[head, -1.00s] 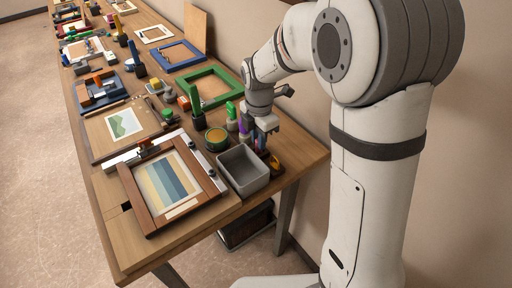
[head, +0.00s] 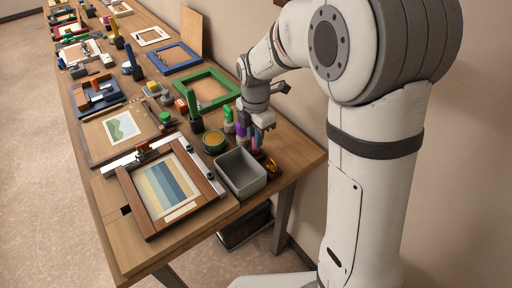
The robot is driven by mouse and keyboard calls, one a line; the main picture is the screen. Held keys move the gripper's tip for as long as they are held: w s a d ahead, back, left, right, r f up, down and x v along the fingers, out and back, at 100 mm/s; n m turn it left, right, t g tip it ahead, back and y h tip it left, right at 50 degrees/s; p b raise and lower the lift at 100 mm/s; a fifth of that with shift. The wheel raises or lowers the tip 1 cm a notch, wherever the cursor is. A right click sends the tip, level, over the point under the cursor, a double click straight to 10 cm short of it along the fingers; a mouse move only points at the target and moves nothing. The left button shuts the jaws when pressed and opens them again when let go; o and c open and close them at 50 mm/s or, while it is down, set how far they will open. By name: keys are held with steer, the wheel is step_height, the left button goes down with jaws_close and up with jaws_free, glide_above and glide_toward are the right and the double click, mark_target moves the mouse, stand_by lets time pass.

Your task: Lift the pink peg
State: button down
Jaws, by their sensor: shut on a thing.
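My gripper (head: 257,133) points down near the table's right back edge, just behind the grey bin. It is shut on a slim pink peg (head: 257,142), which shows as a small strip below the fingers. The fingers and arm hide most of the peg. I cannot tell whether its lower end is clear of what is beneath it.
The open grey bin (head: 222,175) stands in front of my gripper. A purple item (head: 241,130) and a green-topped bottle (head: 228,116) are close on the left. A small amber thing (head: 271,168) sits to the right of the bin. A striped picture frame (head: 142,201) lies further left.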

steer(key=shift+r+p, duration=0.95)
steer(key=shift+r, duration=0.5)
